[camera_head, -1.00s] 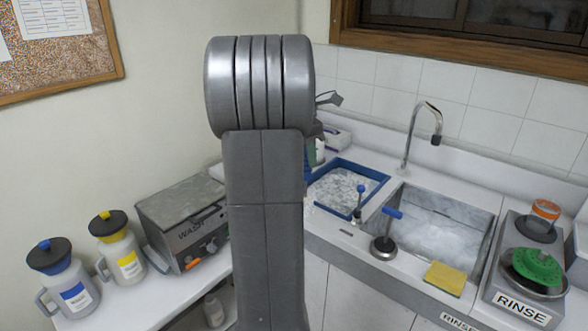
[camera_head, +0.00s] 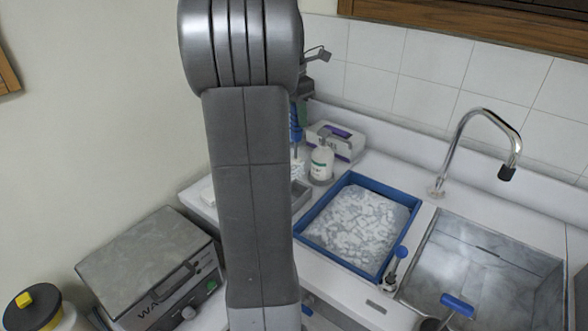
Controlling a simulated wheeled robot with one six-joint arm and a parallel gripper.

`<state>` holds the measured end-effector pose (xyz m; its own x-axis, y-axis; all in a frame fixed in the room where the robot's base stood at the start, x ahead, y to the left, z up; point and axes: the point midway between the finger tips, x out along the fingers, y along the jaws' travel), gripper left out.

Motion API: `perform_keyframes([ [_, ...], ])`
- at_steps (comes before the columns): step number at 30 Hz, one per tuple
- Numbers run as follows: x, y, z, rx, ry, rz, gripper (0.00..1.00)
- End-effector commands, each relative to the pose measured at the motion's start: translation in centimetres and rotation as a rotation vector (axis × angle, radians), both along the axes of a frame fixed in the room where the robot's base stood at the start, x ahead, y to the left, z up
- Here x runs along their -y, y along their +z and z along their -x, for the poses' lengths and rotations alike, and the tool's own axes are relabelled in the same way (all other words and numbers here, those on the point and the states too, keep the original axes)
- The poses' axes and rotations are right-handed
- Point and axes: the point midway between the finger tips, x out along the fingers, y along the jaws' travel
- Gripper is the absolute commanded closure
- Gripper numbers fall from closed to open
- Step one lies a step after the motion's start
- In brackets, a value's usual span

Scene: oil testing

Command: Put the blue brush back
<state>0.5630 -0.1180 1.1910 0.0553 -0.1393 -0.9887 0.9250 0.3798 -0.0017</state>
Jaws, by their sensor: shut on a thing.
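My gripper (camera_head: 303,84) shows only partly, as a dark shape just right of my own arm, which hides much of it. It is shut on the blue brush (camera_head: 296,127), which hangs below it roughly upright. The brush shows as a narrow blue ribbed part along the edge of my arm. Its lower end is near the white bottle and the back of the counter; I cannot tell whether it touches anything.
A blue-rimmed tray (camera_head: 317,210) of foamy liquid lies left of the sink (camera_head: 470,262) and its faucet (camera_head: 480,115). A white bottle (camera_head: 321,163) and a tissue box (camera_head: 343,141) stand behind. The grey washer (camera_head: 150,265) is at lower left. Blue-handled fittings (camera_head: 457,304) stand at the sink's front.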

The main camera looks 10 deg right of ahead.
Motion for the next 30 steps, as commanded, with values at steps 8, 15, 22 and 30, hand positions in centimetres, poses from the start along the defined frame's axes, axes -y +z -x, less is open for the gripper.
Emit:
perform_keyframes([
  [8,0.0,-4.6,0.1,-0.002,0.000,0.000,0.95],
  [15,0.0,-7.5,0.1,-0.004,-0.001,0.000,0.95],
  [22,0.0,-8.8,0.1,0.000,0.000,0.000,0.95],
  [30,0.0,-9.2,0.1,-0.001,0.000,0.000,0.95],
])
